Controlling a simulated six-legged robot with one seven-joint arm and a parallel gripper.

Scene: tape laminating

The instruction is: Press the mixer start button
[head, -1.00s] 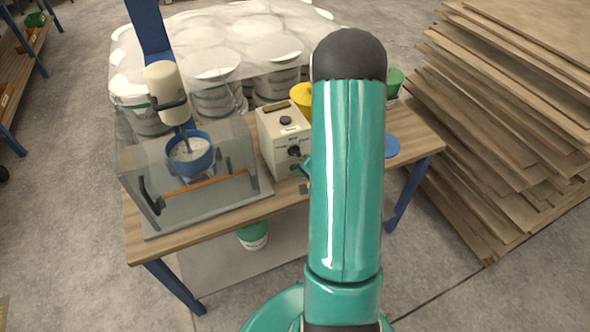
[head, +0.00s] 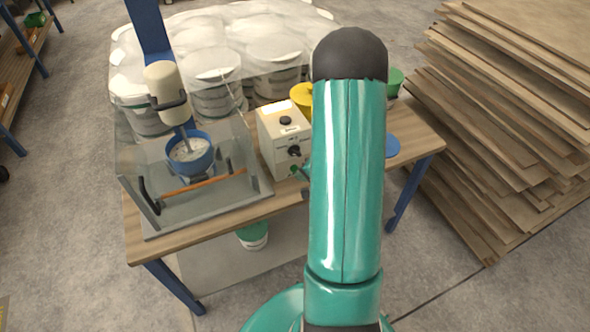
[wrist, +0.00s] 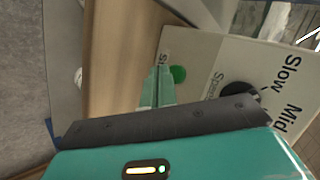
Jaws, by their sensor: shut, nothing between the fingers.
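The mixer (head: 166,86) has a cream motor head over a blue bowl (head: 190,158), behind a clear guard (head: 150,185). To its right stands a cream control box (head: 272,138) with a dark knob (head: 294,151) and a green button (head: 294,170) low on its front. In the wrist view the green button (wrist: 178,74) sits beside the knob (wrist: 240,92) and the Slow and Mid labels. My gripper (wrist: 158,70) is shut and empty, its fingertips right beside the button; I cannot tell if they touch it.
The wooden bench (head: 225,222) carries the mixer and box. Wrapped white buckets (head: 215,65) stand behind, a yellow container (head: 302,95) beside the box. A stack of boards (head: 500,130) rises at the right. Grey floor is free in front.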

